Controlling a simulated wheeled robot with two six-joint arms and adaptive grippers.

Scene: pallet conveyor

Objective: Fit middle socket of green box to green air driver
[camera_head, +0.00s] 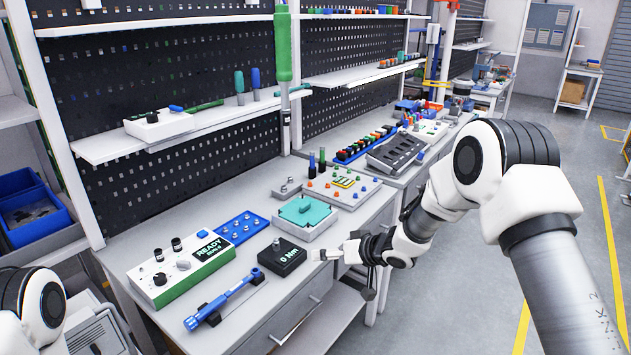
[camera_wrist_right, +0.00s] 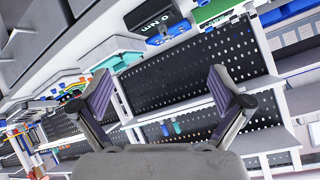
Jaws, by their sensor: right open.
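The green air driver (camera_head: 284,48) hangs upright at the top centre of the head view, its thin shaft pointing down over the bench. A white box with green sides (camera_head: 181,271) sits on the near left of the bench, with a READY display and several small dark, silver-topped pieces on top. Part of a green box shows in the right wrist view (camera_wrist_right: 213,10). My right gripper (camera_head: 328,254) is open and empty beside the bench's front edge, right of the black 0 Nm block; its spread fingers show in the right wrist view (camera_wrist_right: 160,78). My left gripper is out of view.
The black 0 Nm block (camera_head: 282,258), blue tray (camera_head: 233,230), teal-topped fixture (camera_head: 305,212) and blue screwdriver on a stand (camera_head: 222,300) crowd the near bench. A white shelf (camera_head: 105,146) runs along the perforated back panel. Floor right of the bench is free.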

